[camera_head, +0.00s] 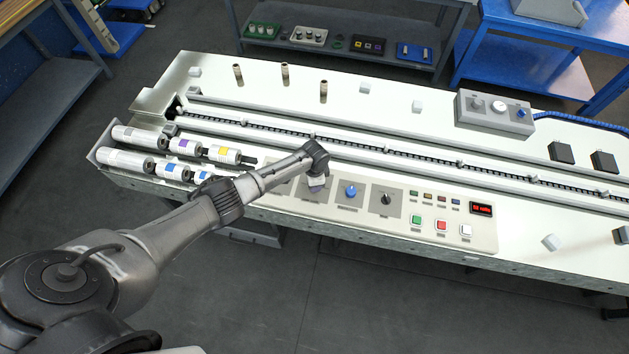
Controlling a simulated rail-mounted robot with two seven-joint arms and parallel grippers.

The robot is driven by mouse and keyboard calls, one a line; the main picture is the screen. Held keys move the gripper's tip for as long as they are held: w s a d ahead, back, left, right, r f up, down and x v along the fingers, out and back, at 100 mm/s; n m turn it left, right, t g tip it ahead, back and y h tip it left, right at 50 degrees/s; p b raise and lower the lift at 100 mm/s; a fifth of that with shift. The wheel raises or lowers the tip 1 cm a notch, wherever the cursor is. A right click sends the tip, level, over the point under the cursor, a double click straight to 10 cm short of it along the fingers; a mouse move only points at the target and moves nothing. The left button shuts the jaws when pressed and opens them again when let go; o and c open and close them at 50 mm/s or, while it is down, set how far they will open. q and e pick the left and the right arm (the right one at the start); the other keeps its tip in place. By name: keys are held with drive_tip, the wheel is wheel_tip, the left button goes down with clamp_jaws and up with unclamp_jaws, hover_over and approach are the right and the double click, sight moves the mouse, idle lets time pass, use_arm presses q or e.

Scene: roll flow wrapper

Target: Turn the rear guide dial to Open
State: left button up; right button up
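The front control panel (415,206) carries a row of dials on square plates. A blue dial (350,190) and a black dial (386,199) show clearly; the plates further left are partly covered by my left arm and gripper. My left gripper (318,188) points down over the panel, just left of the blue dial. Its fingers are too small to tell open from shut, or whether it touches a dial. A grey box (484,118) at the back right also bears knobs. Labels are unreadable, so I cannot tell which one is the rear guide dial. My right gripper is out of view.
Several rolls (171,144) lie at the machine's left end. A chain conveyor (400,153) runs along the machine behind the panel. Brown posts (285,74) stand on the rear deck. Coloured buttons (441,225) and a red display (481,209) lie right of the dials.

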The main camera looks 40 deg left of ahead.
use_arm(q)
drive_tip(key=shift+r, duration=0.1)
drive_tip(key=o, duration=0.9)
drive_tip(key=shift+r, duration=0.45)
drive_tip(key=shift+r+p, duration=0.9)
drive_tip(key=shift+r, duration=5.55)
